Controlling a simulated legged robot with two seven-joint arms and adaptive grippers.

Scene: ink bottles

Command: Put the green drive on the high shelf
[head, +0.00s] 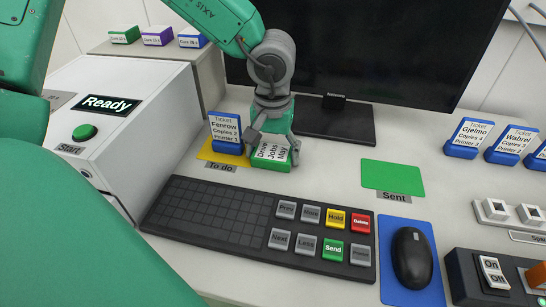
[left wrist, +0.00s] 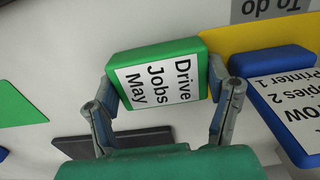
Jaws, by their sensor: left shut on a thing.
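The green drive (head: 270,164), with a white label reading "Drive Jobs May", is at the desk surface beside the yellow To do mat (head: 228,157). My left gripper (head: 272,146) reaches down over it and is shut on it. In the left wrist view the drive (left wrist: 158,75) sits between the two fingers of the gripper (left wrist: 162,98). I cannot tell whether it touches the desk. A raised grey shelf (head: 150,50) at the back left carries small green, purple and blue blocks (head: 158,36). My right gripper is not in view.
A blue ticket block (head: 225,133) stands on the To do mat, close to the drive. A monitor (head: 365,50) is behind, a keyboard (head: 200,215) in front. The white Ready box (head: 150,110) stands left. The green Sent mat (head: 392,177) is bare.

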